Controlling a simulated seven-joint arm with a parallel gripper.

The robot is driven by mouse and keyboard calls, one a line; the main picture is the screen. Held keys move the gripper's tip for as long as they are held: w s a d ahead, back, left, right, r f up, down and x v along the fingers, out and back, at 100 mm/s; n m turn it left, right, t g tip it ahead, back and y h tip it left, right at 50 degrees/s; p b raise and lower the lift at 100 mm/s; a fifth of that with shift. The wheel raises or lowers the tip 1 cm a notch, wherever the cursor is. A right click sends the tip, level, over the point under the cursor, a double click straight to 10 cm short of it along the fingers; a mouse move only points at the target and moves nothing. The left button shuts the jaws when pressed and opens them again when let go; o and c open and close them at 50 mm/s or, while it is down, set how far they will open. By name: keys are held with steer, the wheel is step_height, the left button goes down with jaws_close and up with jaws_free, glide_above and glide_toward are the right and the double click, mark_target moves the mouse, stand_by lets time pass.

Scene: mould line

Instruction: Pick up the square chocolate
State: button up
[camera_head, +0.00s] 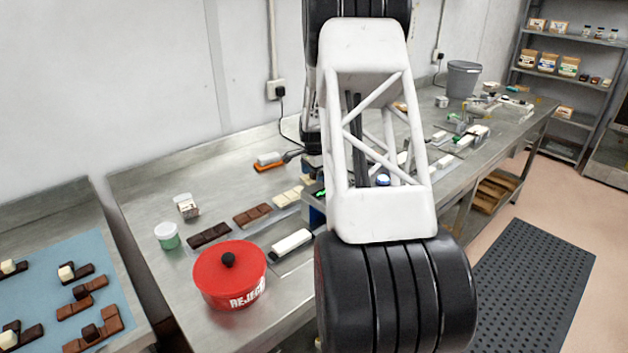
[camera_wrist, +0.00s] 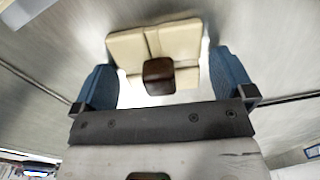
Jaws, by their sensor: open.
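In the wrist view, a small dark brown square chocolate (camera_wrist: 158,75) sits at the middle of a cream-coloured chocolate bar (camera_wrist: 128,48), on or against its lower edge in the picture. My gripper (camera_wrist: 162,84) is open, with one blue finger on each side of the bar and the square chocolate between them. No finger visibly touches the square chocolate. In the head view my white and black arm hides my gripper and this square chocolate.
A red reject tub (camera_head: 215,290) stands at the front of the steel bench (camera_head: 150,190), near dark (camera_head: 209,235) and milk (camera_head: 252,214) chocolate bars. A blue mat (camera_head: 30,300) at left holds several chocolate pieces. A grey bucket (camera_head: 463,80) stands far back.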

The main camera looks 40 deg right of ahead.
steer(key=c, duration=0.9)
steer(key=shift+r, duration=0.15)
steer(key=shift+r, duration=4.9)
